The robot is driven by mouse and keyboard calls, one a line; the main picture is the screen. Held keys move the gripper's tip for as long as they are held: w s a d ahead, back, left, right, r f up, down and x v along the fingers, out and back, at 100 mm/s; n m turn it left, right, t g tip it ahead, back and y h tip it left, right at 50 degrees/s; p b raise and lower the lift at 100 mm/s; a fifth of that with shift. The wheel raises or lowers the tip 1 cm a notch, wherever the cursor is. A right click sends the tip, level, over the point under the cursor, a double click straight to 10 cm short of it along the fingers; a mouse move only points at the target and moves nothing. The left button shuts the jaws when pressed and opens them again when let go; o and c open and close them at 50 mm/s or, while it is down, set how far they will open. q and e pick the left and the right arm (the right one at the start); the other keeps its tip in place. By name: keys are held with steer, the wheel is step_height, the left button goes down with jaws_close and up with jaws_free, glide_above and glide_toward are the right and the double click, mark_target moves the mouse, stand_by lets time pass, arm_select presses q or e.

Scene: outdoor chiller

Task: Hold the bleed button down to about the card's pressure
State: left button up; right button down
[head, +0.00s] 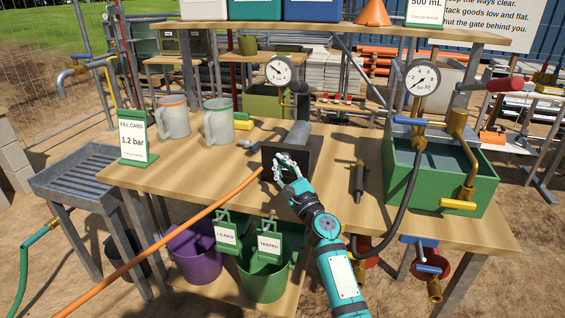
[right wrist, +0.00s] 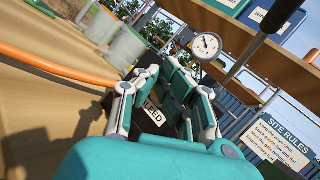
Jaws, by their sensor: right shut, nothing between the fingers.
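The fill card (head: 133,138), a white card on a green stand, reads 1.2 bar at the table's left. A dark block (head: 308,160) stands mid-table; its BLEED label (right wrist: 153,113) shows between my fingers in the right wrist view. The bleed button itself is hidden behind the fingers. A round white gauge (head: 279,70) stands above the block and also shows in the right wrist view (right wrist: 207,46); its needle points to the upper left, but its value is too small to read. My right gripper (head: 282,160) is shut and empty, at the block's front face; contact with the button cannot be told.
An orange hose (head: 170,245) runs to the block from the lower left. Two grey mugs (head: 218,122) stand behind the card. A dark cylindrical tool (head: 357,180) lies right of the block. A green water tank (head: 440,180) with a second gauge (head: 421,78) stands at the right.

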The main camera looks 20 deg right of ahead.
arm_select(q)
steer(key=shift+a+r, duration=0.25)
steer(key=shift+a, duration=0.1)
arm_select(e)
steer(key=shift+s+a+f, duration=0.25)
steer(key=shift+s+a, duration=0.25)
steer(key=shift+s, duration=0.15)
arm_select(q)
steer(key=shift+r+p, duration=0.1)
steer(key=shift+p, duration=0.2)
arm_select(e)
steer(key=shift+s+a, duration=0.25)
steer(key=shift+s, duration=0.1)
steer(key=shift+s+a+r+p, duration=0.1)
steer(key=shift+s+a+p, duration=0.15)
steer(key=shift+s+a, duration=0.25)
steer(key=shift+s+a+f+p, duration=0.1)
steer(key=shift+s+a+p, duration=0.15)
steer(key=shift+s, duration=0.4)
steer(key=shift+s+a+r+p, duration=0.1)
steer(key=shift+s+a+p, duration=0.1)
steer(key=shift+s+a, duration=0.3)
arm_select(q)
steer(key=shift+r, duration=0.7)
arm_select(e)
steer(key=shift+d, duration=0.1)
